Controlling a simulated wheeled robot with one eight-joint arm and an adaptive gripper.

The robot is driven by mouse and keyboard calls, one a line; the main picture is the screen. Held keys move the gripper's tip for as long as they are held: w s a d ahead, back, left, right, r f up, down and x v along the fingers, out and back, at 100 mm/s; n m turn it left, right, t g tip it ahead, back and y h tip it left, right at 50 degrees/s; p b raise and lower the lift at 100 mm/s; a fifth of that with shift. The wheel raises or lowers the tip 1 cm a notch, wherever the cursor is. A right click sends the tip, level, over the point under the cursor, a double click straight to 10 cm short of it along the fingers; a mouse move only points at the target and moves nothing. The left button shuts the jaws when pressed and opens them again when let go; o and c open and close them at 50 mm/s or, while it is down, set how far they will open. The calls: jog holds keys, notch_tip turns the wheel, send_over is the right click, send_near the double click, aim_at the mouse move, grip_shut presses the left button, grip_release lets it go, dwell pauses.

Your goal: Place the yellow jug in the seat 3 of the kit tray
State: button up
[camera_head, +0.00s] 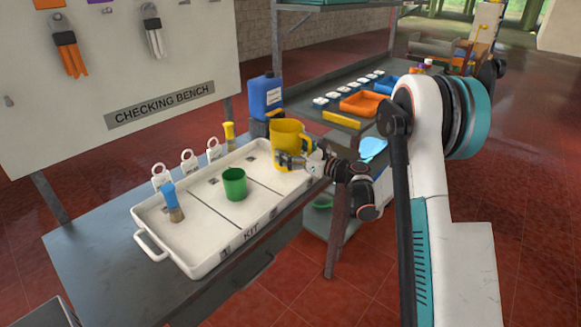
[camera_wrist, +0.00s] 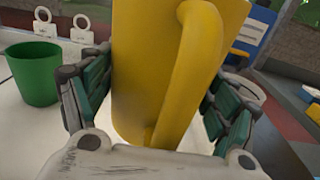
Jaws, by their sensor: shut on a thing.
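The yellow jug (camera_head: 289,135) is upright over the right-hand compartment of the white kit tray (camera_head: 196,271). I cannot tell whether its base touches the tray floor. My gripper (camera_head: 292,161) is shut on the jug from the front right. In the wrist view the yellow jug (camera_wrist: 143,70) fills the space between the two green-padded fingers, with its handle facing the camera. A green cup (camera_head: 234,184) stands in the middle compartment, and a blue-handled brush (camera_head: 171,202) stands in the left one. The right compartment's number is hidden.
Several white tags (camera_head: 189,161) stand along the tray's back edge, with a yellow-topped item (camera_head: 229,133) behind it. A blue canister (camera_head: 266,96) stands behind the jug. An orange tray (camera_head: 361,103) lies on the shelf beyond. The bench is clear at left.

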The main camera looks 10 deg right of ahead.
jog(key=shift+f+b, duration=0.85)
jog(key=shift+f, duration=1.5)
jog(key=shift+r, duration=0.1)
jog(key=o, duration=1.1)
jog(key=shift+s, duration=0.1)
jog(key=p+v, duration=0.3)
jog(key=v, duration=0.8)
jog(key=shift+s+d, duration=0.3)
